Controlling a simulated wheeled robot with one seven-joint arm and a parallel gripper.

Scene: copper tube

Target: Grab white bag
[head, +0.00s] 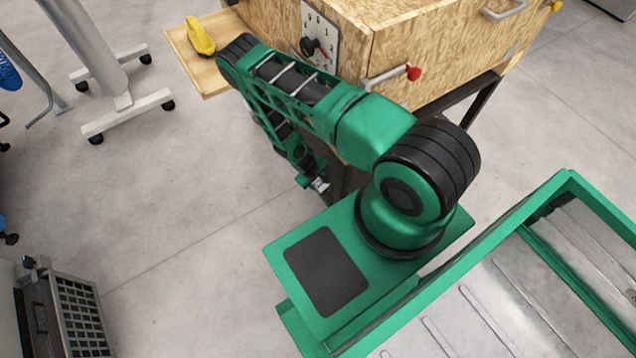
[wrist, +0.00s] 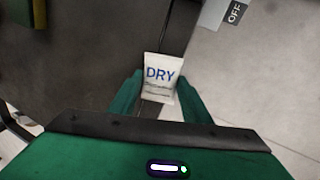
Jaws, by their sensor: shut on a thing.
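Most of the bag is too small to make out there.
A yellow object (head: 200,37) sits on a wooden shelf (head: 183,66). A wheeled stand (head: 122,108) is at left.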

